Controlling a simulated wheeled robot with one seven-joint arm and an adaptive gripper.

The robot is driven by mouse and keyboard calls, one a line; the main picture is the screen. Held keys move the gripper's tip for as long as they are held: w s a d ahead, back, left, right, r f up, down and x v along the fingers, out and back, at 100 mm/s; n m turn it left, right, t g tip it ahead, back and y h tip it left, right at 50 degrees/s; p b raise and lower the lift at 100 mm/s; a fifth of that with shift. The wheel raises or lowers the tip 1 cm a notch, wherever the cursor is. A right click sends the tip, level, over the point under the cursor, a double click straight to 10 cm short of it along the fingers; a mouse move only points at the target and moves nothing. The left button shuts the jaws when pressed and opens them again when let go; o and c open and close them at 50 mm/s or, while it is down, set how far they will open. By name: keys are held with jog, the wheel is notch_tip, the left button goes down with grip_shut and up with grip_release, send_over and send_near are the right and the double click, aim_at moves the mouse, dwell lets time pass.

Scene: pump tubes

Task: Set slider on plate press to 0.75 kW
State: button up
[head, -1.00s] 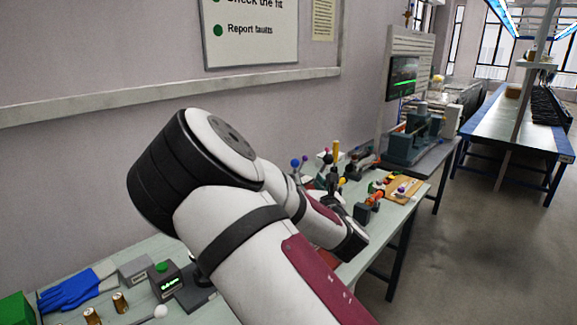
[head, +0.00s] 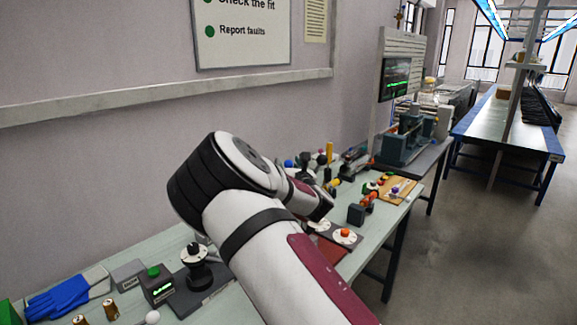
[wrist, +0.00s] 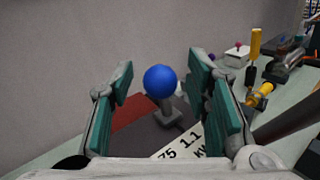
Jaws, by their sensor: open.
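The slider's blue ball knob (wrist: 160,80) stands on a short grey stem in the wrist view, on a dark base. A white scale label (wrist: 185,143) beside it shows part of "75", "1.1" and "kW"; the rest is cut off or covered. A red strip (wrist: 132,112) lies on the base behind the stem. My gripper (wrist: 164,86) is open, with one teal-padded finger on each side of the knob; I cannot tell if either touches it. In the head view a small blue ball (head: 289,163) shows just past my arm, which hides the area below it.
In the wrist view, a yellow-handled tool (wrist: 255,45) and a white box with a pink knob (wrist: 236,55) stand to the right. In the head view, a black knob unit (head: 197,268), a green-button box (head: 157,285) and an orange-knobbed dial (head: 345,234) share the bench.

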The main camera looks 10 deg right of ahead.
jog(key=shift+w, duration=0.1)
grip_shut()
jog(key=shift+s+a+r+p, duration=0.1)
jog(key=shift+s+a+p, duration=0.75)
jog(key=shift+a, duration=0.4)
jog(key=shift+d, duration=0.1)
grip_release()
jog(key=s, duration=1.2)
jog(key=shift+d, duration=0.2)
